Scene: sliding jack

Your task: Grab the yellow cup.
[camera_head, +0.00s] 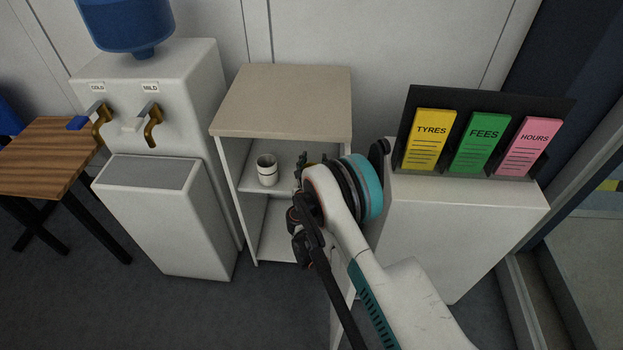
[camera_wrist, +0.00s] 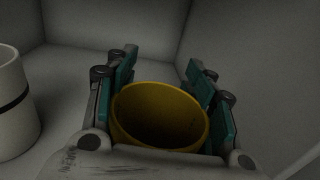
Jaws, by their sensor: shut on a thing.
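The yellow cup (camera_wrist: 160,116) is between the two teal-padded fingers of my gripper (camera_wrist: 160,92) in the wrist view, its open rim facing the camera. The fingers press on its left and right sides. The cup's lower part is hidden by its own rim and my gripper's body. In the head view my gripper (camera_head: 303,178) reaches into the white shelf unit at its upper shelf.
A white cup with a dark band (camera_head: 267,170) stands left of my gripper on the same shelf; it also shows in the wrist view (camera_wrist: 14,105). The shelf unit's top (camera_head: 283,100) is bare. A water dispenser (camera_head: 160,150) stands left; a cabinet with leaflets (camera_head: 465,210) stands right.

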